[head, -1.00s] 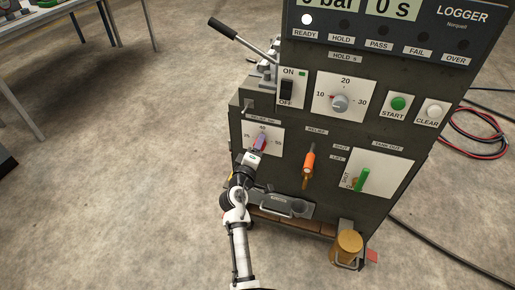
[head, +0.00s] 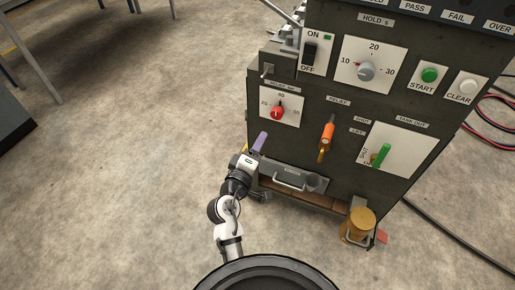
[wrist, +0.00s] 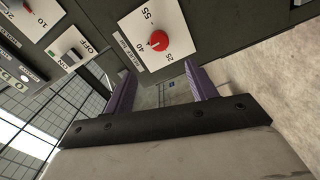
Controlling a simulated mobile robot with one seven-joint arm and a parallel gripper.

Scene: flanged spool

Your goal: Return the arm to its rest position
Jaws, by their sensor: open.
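My gripper (head: 260,142) has purple fingers and stands in front of the dark test cabinet (head: 345,95), below and left of its red knob (head: 278,112). In the wrist view the two fingers (wrist: 162,90) are wide apart with nothing between them. The red knob also shows in the wrist view (wrist: 158,41), beyond the fingertips and clear of them. My white and black arm reaches up from the bottom of the head view.
The cabinet carries an orange-handled lever (head: 327,135), a green lever (head: 381,155), a drawer handle (head: 289,183) and a brass cylinder (head: 360,223) low at the right. Cables (head: 490,125) lie on the floor to the right.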

